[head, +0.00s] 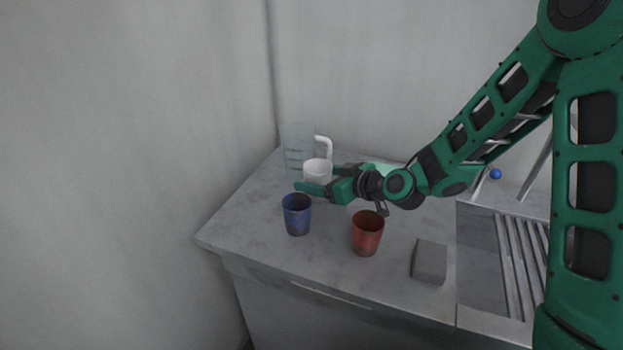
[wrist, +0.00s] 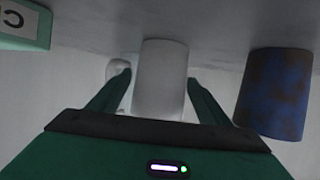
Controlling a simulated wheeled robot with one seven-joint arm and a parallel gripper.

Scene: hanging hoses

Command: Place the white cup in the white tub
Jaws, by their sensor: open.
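The white cup (head: 317,172) stands on the grey counter in front of a clear jug. In the wrist view the white cup (wrist: 160,80) sits between the two fingers of my gripper (wrist: 158,88). In the head view my gripper (head: 319,181) reaches in from the right at cup height, its near finger crossing in front of the cup's lower part. The jaws are open, one finger on each side of the cup. Whether either finger touches it I cannot tell. I cannot make out a white tub in either view.
A blue cup (head: 297,214) stands close in front of my gripper, and a red cup (head: 367,232) stands to the right. The clear jug (head: 299,147) with a white handle is just behind. A grey block (head: 429,262) lies near the sink (head: 482,246). The counter's left part is clear.

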